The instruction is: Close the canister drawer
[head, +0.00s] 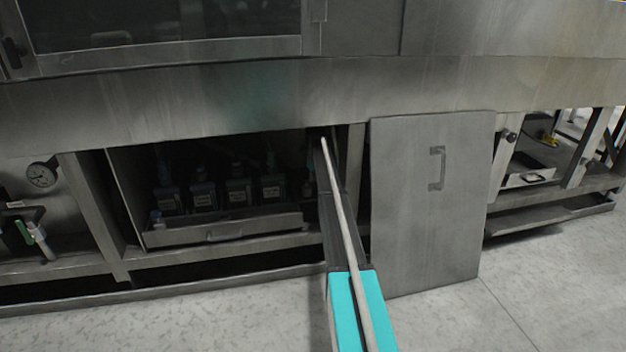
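The canister drawer (275,226) is a low metal tray with a small handle on its front, inside an open dark bay at the left centre of the head view. Several dark canisters (239,193) with pale labels stand upright in it. The drawer front sits close to the bay's lower ledge; I cannot tell how far out it is. A long grey and turquoise part, probably my arm (350,300), reaches from the bottom edge up to the right side of the bay. It hides part of the bay's right side. I cannot make out my gripper or its fingers.
A flat metal door panel (425,220) with a handle stands right of the bay. A pressure gauge (42,174) and pipework are at the far left. An open frame with a tray (530,178) is at the right. The pale floor (190,325) in front is clear.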

